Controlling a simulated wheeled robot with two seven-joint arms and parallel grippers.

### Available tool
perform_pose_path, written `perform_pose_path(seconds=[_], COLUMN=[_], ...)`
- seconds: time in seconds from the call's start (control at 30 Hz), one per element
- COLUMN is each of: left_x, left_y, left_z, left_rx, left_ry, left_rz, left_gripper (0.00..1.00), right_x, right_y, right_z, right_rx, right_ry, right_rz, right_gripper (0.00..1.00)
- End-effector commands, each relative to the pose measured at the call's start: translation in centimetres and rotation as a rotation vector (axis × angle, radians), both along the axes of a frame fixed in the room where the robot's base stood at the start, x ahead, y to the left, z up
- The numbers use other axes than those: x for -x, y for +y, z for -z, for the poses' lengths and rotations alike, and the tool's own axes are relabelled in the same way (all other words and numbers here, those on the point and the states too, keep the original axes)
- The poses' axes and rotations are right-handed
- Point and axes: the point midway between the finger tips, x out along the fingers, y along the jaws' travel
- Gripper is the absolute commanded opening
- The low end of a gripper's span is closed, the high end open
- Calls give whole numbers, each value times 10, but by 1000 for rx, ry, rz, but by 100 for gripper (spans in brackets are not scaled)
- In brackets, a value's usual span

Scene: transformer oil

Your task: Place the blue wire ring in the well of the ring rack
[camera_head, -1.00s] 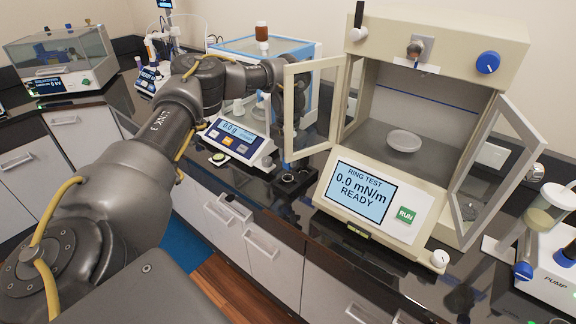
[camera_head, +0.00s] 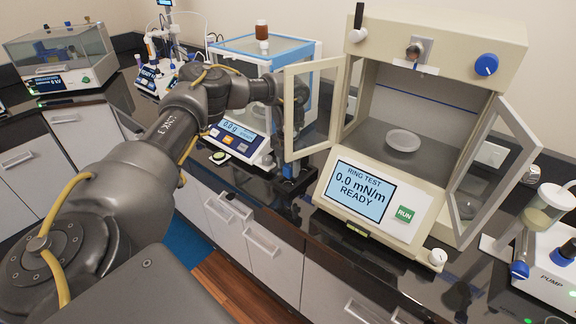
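My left arm reaches in from the left, and its gripper (camera_head: 290,168) points down, close above the dark counter beside the open left door of the ring tester. It is small, dark and partly seen through the door glass, so I cannot tell whether its fingers are open or shut. Small dark parts at the gripper tip look like the ring rack (camera_head: 291,184), mostly covered by the gripper. I cannot make out the blue wire ring or the rack's well. My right gripper is not in view.
The ring tester (camera_head: 362,190) reads 0.0 mN/m READY, both doors open, with a glass dish (camera_head: 403,140) inside. A balance (camera_head: 236,143) reading 0.0 g stands left of the gripper. A pump unit (camera_head: 552,262) stands at right.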

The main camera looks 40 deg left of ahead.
Motion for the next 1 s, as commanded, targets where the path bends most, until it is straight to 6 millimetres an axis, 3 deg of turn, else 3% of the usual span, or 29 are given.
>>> perform_pose_path(seconds=[0.27, 0.47, 0.7, 1.0], left_x=[-1, -2, -1, 0], left_y=[0, 0, 0, 0], left_z=[-10, -46, -99, -123], left_rx=[0, 1, -2, 0], left_ry=[-3, -6, -4, 0], left_rz=[-1, 1, 2, 1], left_gripper=[50, 50, 50, 50], right_x=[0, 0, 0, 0], right_y=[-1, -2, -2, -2], right_z=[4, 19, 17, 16], right_rx=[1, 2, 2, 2], right_ry=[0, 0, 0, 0], right_rz=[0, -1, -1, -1], right_gripper=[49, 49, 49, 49])
